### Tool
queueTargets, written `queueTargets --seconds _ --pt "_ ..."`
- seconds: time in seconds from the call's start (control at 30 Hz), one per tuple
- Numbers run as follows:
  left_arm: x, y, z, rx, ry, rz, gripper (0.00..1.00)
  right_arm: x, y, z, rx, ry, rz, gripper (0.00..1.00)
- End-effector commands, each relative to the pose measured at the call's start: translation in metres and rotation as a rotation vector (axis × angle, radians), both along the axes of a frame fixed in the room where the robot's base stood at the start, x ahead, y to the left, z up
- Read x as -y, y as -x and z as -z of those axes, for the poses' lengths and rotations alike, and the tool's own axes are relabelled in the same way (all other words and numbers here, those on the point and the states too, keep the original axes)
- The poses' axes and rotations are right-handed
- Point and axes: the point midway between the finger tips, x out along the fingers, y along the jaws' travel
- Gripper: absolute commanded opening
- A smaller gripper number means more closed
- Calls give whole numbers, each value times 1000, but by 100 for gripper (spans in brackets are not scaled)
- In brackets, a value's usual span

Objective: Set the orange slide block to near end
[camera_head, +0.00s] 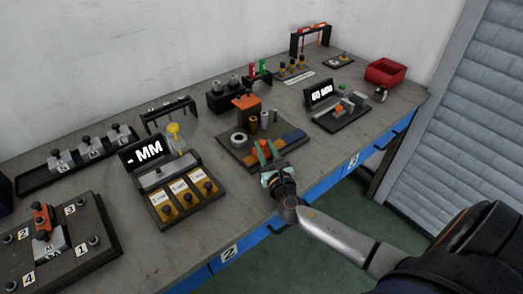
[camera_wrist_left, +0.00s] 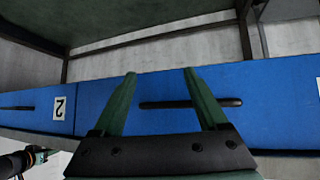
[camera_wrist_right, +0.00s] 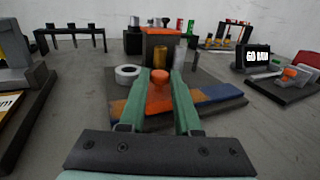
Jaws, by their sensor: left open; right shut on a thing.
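The orange slide block (camera_wrist_right: 159,98), with a round knob on top, stands between the green fingers of my right gripper (camera_wrist_right: 158,88) in the right wrist view. The fingers are shut on it. It sits at the front of a dark fixture board (camera_head: 228,147), beside a blue strip (camera_wrist_right: 216,93). In the head view my right gripper (camera_head: 266,152) reaches in from the front edge of the bench and partly hides the block. My left gripper (camera_wrist_left: 160,90) is open and empty in front of blue drawer fronts (camera_wrist_left: 280,100); it is not visible in the head view.
On the board behind the block stand a grey ring (camera_wrist_right: 128,73), small cylinders and an orange-topped post (camera_head: 246,101). A "60 MM" display (camera_head: 319,94) stands to the right, and a "- MM" display (camera_head: 142,153) with yellow-labelled trays to the left.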

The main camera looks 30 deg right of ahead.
Motion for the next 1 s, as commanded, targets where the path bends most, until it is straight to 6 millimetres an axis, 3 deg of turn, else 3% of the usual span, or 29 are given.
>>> queueTargets --seconds 0.3,0.5,0.7,1.0 --pt "0 0 18 -1 0 0 76 77 -5 3 -1 8 8 0" --pt "1 1 32 -5 0 0 76 117 -9 3 0 6 7 0" --pt "6 2 37 -17 5 10 76 138 -10 1 0 2 7 0" --pt "12 -5 28 3 16 19 76 144 -10 -1 1 3 10 0"
